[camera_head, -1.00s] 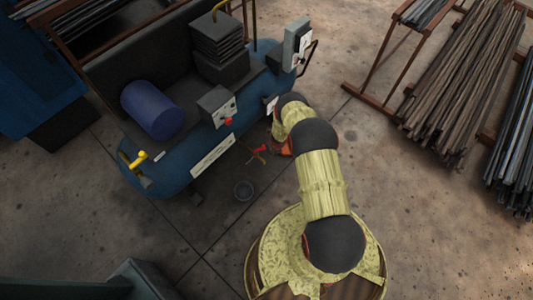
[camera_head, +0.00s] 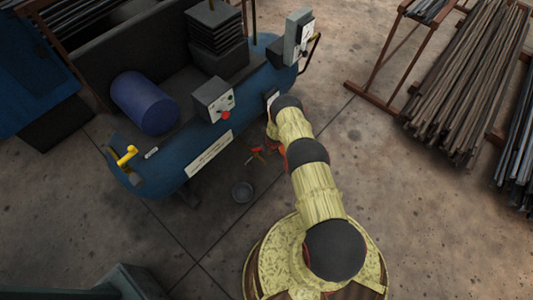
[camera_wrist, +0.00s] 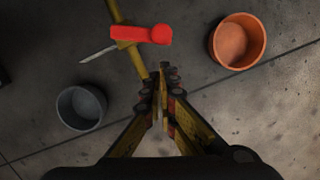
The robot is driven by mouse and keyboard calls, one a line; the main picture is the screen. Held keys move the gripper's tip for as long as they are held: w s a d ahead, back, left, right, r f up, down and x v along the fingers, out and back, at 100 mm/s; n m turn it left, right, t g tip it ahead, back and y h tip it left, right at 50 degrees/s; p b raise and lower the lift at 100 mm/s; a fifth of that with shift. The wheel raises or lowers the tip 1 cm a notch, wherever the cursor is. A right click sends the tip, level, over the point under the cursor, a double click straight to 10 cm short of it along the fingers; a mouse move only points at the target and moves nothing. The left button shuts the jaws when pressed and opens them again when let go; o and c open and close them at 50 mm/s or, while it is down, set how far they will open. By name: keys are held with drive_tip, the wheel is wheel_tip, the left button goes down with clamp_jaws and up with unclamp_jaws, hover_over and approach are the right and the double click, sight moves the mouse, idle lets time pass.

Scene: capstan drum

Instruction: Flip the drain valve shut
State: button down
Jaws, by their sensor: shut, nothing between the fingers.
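The drain valve has a red handle (camera_wrist: 150,34) on a yellow pipe (camera_wrist: 137,62), with a thin pale metal strip sticking out to the left. In the head view the red handle (camera_head: 257,150) shows low beside the blue tank (camera_head: 160,172). My gripper (camera_wrist: 168,72) is shut and empty. In the wrist view its tips appear just below and right of the handle, close beside the pipe; I cannot tell whether they touch it. In the head view my arm hides the gripper.
An orange bucket (camera_wrist: 237,41) stands to the right. A control box (camera_head: 214,99) sits on the tank. Steel bars (camera_head: 470,95) lie at right.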

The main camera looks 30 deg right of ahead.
drive_tip(key=shift+w+b, duration=0.65)
drive_tip(key=shift+w, duration=0.05)
drive_tip(key=shift+d+r+p, duration=0.15)
drive_tip(key=shift+d+p, duration=0.05)
drive_tip(key=shift+p, duration=0.45)
drive_tip(key=shift+p, duration=0.3)
drive_tip(key=shift+w+n+p, duration=0.1)
drive_tip(key=shift+n+p, duration=0.2)
